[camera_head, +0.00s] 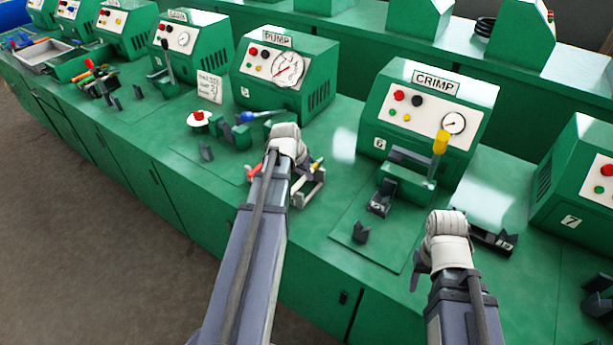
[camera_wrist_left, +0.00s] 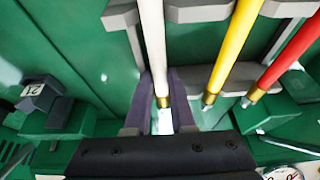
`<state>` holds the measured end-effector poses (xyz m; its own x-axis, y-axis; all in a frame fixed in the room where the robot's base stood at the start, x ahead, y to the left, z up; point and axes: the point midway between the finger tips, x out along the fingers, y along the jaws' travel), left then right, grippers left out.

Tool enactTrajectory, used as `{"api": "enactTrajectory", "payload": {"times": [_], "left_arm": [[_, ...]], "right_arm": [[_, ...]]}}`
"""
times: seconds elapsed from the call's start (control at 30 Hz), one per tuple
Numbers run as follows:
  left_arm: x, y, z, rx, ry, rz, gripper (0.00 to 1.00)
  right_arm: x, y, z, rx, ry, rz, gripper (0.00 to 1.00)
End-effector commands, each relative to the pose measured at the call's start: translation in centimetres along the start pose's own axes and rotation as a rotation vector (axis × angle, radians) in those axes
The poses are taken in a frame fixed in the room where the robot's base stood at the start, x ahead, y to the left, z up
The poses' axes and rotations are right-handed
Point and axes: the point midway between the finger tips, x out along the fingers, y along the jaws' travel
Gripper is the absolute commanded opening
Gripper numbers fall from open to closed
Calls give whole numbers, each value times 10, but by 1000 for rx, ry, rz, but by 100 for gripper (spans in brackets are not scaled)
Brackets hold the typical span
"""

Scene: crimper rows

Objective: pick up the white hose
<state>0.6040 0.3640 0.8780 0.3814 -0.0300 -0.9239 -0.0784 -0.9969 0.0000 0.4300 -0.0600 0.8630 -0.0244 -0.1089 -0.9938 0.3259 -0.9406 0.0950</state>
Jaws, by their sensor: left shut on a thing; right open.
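The white hose (camera_wrist_left: 153,40) runs between the two purple-grey fingers of my left gripper (camera_wrist_left: 162,97) in the left wrist view, with its brass end near the palm. The fingers are shut on it. Grey rack brackets (camera_wrist_left: 195,10) are close by at the top. In the head view my left gripper (camera_head: 285,155) is over the small hose rack (camera_head: 308,188) on the bench, its fingers and the white hose hidden behind my wrist. My right gripper (camera_head: 420,275) is open and empty at the bench's front edge, mostly hidden by its wrist.
A yellow hose (camera_wrist_left: 235,45) and a red hose (camera_wrist_left: 288,58) lie beside the white one. The CRIMP machine (camera_head: 425,110) with its yellow-handled lever (camera_head: 440,143) stands right of my left gripper, the PUMP machine (camera_head: 285,70) behind it. Bare bench lies in front of the rack.

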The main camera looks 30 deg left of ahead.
Motion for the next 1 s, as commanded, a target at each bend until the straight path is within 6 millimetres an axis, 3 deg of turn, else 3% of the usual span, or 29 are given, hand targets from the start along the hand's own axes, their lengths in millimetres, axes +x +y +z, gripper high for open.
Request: {"api": "enactTrajectory", "payload": {"times": [0.67, 1.0], "left_arm": [[-4, 0, -2, 0, 0, 0, 0], [-36, 0, -15, 0, 0, 0, 0]], "right_arm": [[-4, 0, 0, 0, 0, 0, 50], [-38, 4, 2, 0, 0, 0, 50]]}}
